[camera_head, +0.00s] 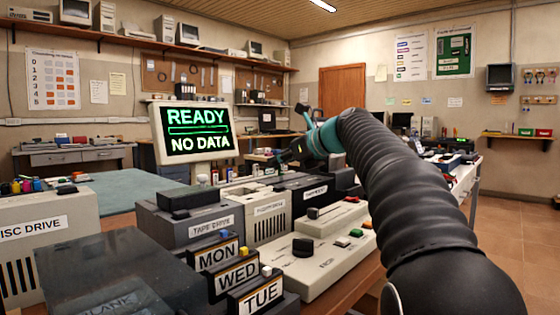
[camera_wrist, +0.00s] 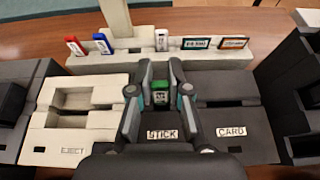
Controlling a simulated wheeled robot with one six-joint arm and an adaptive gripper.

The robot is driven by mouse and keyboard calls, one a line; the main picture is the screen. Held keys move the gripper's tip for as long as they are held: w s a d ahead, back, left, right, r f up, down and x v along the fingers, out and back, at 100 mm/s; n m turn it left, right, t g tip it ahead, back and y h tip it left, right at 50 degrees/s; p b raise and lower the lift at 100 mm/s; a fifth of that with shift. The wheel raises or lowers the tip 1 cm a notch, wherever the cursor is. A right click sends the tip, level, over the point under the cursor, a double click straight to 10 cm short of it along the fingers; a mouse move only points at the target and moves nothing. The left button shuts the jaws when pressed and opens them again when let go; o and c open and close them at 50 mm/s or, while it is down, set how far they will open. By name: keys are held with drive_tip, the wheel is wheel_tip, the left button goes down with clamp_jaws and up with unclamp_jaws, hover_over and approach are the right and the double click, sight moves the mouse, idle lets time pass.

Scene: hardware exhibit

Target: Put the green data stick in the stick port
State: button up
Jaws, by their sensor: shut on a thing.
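The green data stick (camera_wrist: 160,96) is between the fingertips of my gripper (camera_wrist: 160,88) in the wrist view, and my gripper is shut on it. The stick is over the dark grey unit whose white label reads STICK (camera_wrist: 162,134). The stick port's opening is hidden by the stick and fingers, so I cannot tell whether the stick is in it. In the camera_head view my gripper (camera_head: 287,154) is small and dark, low among the drives, and the stick cannot be made out there.
A pale rack (camera_wrist: 200,58) behind holds a red stick (camera_wrist: 75,45), a blue stick (camera_wrist: 102,43), a white stick (camera_wrist: 161,39) and two cards. A CARD slot unit (camera_wrist: 230,120) is at right, a pale EJECT unit (camera_wrist: 75,125) at left. A screen (camera_head: 198,131) reads READY, NO DATA.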

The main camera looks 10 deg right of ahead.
drive_tip(key=shift+f, duration=0.2)
drive_tip(key=shift+f+b, duration=0.8)
drive_tip(key=shift+f, duration=0.3)
drive_tip(key=o, duration=0.8)
wheel_tip(320, 180, up, 8)
drive_tip(key=p, duration=0.9)
